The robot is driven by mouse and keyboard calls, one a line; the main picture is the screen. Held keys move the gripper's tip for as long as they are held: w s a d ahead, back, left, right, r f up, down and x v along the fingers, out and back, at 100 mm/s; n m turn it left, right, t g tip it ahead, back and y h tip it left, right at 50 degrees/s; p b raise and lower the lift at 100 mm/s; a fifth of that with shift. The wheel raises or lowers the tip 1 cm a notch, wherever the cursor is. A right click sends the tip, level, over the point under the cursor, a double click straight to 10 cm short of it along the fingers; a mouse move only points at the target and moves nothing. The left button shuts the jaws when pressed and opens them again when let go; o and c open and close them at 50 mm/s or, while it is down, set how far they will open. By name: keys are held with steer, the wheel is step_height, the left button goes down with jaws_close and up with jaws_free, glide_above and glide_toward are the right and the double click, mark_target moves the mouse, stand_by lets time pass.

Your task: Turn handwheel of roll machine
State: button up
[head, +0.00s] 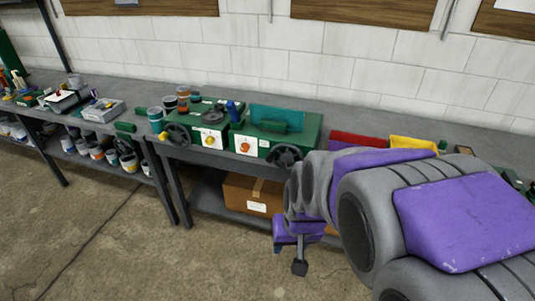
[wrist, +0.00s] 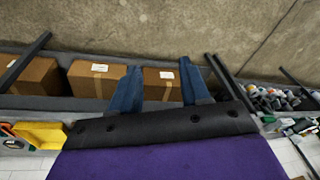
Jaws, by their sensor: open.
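Two green machines stand side by side on the grey bench (head: 90,92) in the head view. I cannot tell which is the roll machine. My gripper (head: 290,258) is below and in front of the bench edge, apart from both wheels. Its two blue fingers are spread and empty in the wrist view (wrist: 160,65).
Cardboard boxes (head: 252,194) sit on the lower shelf behind my gripper. Red and yellow bins (head: 412,144) are to the right, partly behind my arm. The floor in front is clear.

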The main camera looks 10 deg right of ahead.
mark_target(269, 160)
steer(key=w+a+f+t+h, duration=0.1)
steer(key=w+a+f+t, duration=0.15)
steer(key=w, duration=0.85)
steer(key=w+a+f+m+t+p, duration=0.1)
steer(key=w+f+t, duration=0.2)
steer(key=w, duration=0.8)
steer(key=w+a+f+t+h, duration=0.1)
steer(key=w+a+f+t, duration=0.15)
steer(key=w, duration=0.85)
steer(key=w+f+m+t+h+p, duration=0.1)
steer(key=w+f+t+h, duration=0.15)
steer(key=f, duration=0.35)
steer(key=w+f+m+t+h, duration=0.1)
steer(key=w+f+t+h, duration=0.1)
steer(key=f+t+h, duration=0.3)
steer(key=shift+g+y, duration=0.55)
steer(key=shift+g, duration=0.1)
steer(key=x, duration=0.5)
steer(key=b+x, duration=0.1)
steer(key=x, duration=0.5)
steer(key=f+b+x, duration=0.1)
steer(key=x, duration=0.5)
steer(key=shift+d, duration=0.5)
steer(key=shift+r, duration=0.1)
steer(key=shift+c, duration=0.4)
jaws_close()
